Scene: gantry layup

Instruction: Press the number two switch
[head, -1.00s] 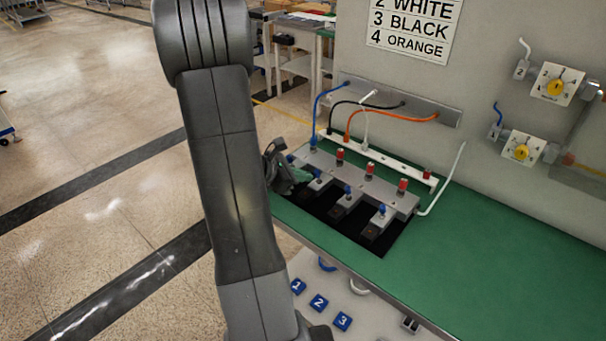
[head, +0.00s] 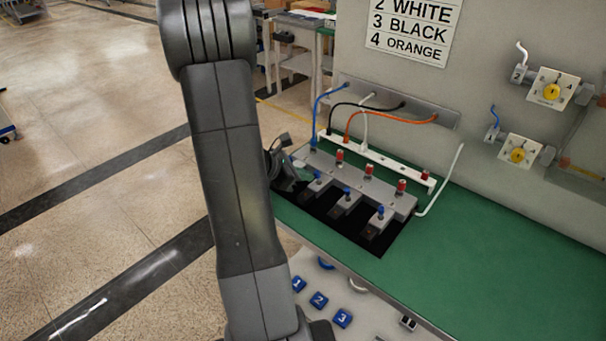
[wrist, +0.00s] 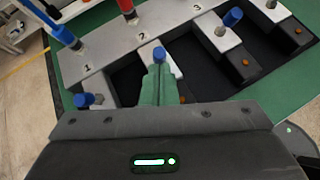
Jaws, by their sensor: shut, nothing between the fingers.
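A grey block (wrist: 130,40) on the bench carries the printed numbers 1, 2 and 3 in the wrist view; it also shows in the head view (head: 352,180). Beside the 2, a pale tab holds a post with a blue cap (wrist: 158,53). Similar blue caps stand by the 1 (wrist: 82,100) and the 3 (wrist: 232,17). My gripper (wrist: 157,72) is shut and empty, its green fingers overlapping the tab by the 2. I cannot tell whether they touch it. In the head view my arm partly hides my gripper (head: 292,174).
Blue number tags (head: 319,300) sit below the front edge. Two yellow-knobbed wall switches (head: 551,92) are at right. The green bench top (head: 480,240) is clear at right.

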